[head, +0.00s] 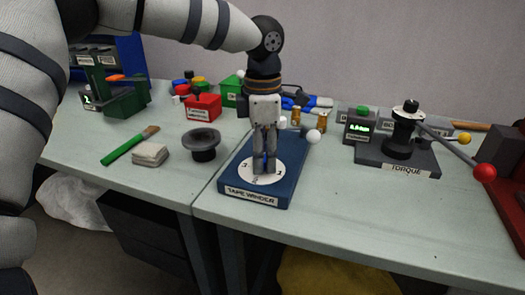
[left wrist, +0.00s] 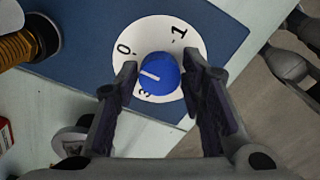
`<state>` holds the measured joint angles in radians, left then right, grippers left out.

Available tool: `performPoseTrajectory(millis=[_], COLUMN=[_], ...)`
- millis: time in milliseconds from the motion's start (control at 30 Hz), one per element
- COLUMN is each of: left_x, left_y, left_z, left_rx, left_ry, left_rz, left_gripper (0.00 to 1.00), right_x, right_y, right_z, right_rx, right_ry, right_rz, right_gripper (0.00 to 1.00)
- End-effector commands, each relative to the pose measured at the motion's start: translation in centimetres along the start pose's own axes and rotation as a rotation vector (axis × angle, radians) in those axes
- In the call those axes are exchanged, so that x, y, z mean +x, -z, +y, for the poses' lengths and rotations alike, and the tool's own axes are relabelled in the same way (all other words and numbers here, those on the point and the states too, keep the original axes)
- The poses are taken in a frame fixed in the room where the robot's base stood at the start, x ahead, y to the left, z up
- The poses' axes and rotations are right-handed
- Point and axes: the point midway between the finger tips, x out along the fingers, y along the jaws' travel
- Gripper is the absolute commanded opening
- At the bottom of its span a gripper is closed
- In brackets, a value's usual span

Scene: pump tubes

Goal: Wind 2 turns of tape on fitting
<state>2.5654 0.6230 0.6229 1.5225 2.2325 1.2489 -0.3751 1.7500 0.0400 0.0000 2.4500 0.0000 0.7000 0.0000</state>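The tape winder (head: 285,187) is a blue base at the middle of the bench with a white numbered dial (head: 247,173) on it. My left gripper (head: 264,171) points straight down over the dial. In the left wrist view, a blue knob (left wrist: 160,73) with a white line sits at the dial's centre. The fingers of my left gripper (left wrist: 164,85) are apart on either side of the knob, with gaps visible. A brass threaded fitting (left wrist: 16,47) shows at the left of that view. It is mostly hidden behind my gripper in the head view. My right gripper is not in view.
The front right of the bench is clear.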

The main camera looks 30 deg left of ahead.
Motion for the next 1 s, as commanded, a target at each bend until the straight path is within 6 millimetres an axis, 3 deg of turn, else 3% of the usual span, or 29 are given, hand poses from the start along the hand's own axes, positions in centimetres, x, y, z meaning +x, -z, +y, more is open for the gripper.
performPoseTrajectory(millis=[33,100,167,200,300,333,500,700,1000], left_x=[-0.02,-0.02,-0.02,-0.02,-0.02,-0.02,-0.02,-0.09,-0.07], left_y=[-0.01,-0.01,-0.01,-0.01,-0.01,-0.01,-0.01,0.03,0.02], left_z=[0.00,0.00,0.00,0.00,0.00,0.00,-0.01,-0.08,-0.11], left_rx=[0.000,0.000,0.000,0.000,0.000,0.000,0.004,0.282,0.368], left_ry=[0.000,0.000,0.000,0.000,0.000,0.000,0.000,0.001,0.002], left_rz=[0.000,0.000,0.000,0.000,0.000,0.000,0.000,-0.002,-0.002], left_gripper=[0.18,0.05,0.05,0.24,0.01,0.00,0.00,0.00,0.00], right_x=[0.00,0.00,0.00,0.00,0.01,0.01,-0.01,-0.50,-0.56], right_y=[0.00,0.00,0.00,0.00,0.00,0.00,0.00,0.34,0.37], right_z=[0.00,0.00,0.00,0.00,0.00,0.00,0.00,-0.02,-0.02], right_rx=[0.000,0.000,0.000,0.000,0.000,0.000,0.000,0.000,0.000], right_ry=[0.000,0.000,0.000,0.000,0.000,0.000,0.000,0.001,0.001], right_rz=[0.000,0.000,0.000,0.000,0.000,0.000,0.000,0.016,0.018], right_gripper=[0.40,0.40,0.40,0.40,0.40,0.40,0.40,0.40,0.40])
